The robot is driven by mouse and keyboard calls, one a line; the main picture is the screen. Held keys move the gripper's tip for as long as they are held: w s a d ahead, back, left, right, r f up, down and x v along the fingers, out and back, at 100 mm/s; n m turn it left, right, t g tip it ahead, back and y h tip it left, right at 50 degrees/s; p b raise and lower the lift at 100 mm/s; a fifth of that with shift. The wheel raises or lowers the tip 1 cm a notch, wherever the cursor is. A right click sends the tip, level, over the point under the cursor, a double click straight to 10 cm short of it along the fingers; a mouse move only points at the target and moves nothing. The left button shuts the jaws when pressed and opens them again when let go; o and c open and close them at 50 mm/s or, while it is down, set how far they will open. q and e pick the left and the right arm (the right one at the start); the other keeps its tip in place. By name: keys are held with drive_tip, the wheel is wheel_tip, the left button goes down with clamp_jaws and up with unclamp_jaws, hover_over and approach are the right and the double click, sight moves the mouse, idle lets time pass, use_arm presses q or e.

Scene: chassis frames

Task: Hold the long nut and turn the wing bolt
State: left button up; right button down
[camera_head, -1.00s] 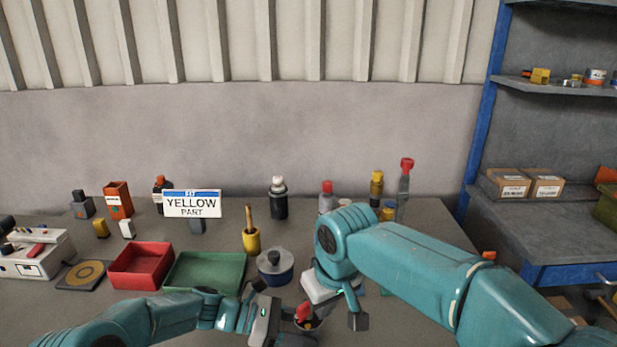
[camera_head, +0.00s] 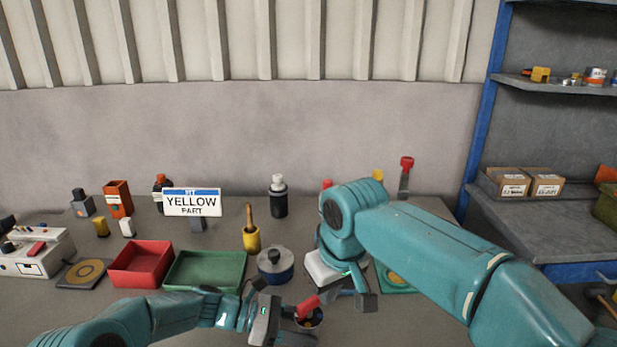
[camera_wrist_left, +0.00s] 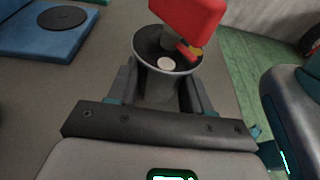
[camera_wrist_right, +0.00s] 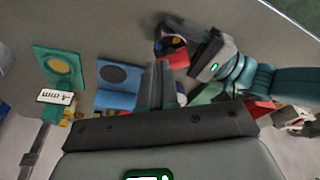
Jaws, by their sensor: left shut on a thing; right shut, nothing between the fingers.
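My left gripper (camera_head: 281,323) is shut on a dark grey open cup (camera_wrist_left: 163,85), one finger on each side of it. A red piece (camera_wrist_left: 190,15) with a grey stem stands tilted out of the cup; it also shows in the head view (camera_head: 308,306). A pale disc (camera_wrist_left: 166,64) and a yellow bit lie inside the cup. My right gripper (camera_wrist_right: 156,85) is shut and empty, above the bench, apart from the cup. I cannot clearly tell a long nut or wing bolt; the red piece's lower end is partly hidden in the cup.
A "YELLOW PART" sign (camera_head: 192,203) stands behind. A blue pad (camera_wrist_right: 118,86) and a green pad (camera_wrist_right: 60,67) lie near my right gripper.

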sight(312, 309)
drive_tip(key=shift+w+v, duration=0.2)
drive_tip(key=shift+v, duration=0.75)
drive_tip(key=shift+a+r, duration=0.15)
wheel_tip(312, 309, down, 6)
drive_tip(key=s+a, duration=0.2)
drive_tip(key=shift+a, duration=0.25)
use_arm(q)
drive_tip(key=shift+f, duration=0.1)
use_arm(e)
drive_tip(key=shift+w, duration=0.6)
idle(0.5)
drive_tip(key=shift+w+d, duration=0.1)
drive_tip(key=shift+d, duration=0.2)
idle(0.3)
drive_tip(key=shift+w+d, duration=0.45)
drive_tip(key=shift+d, duration=0.2)
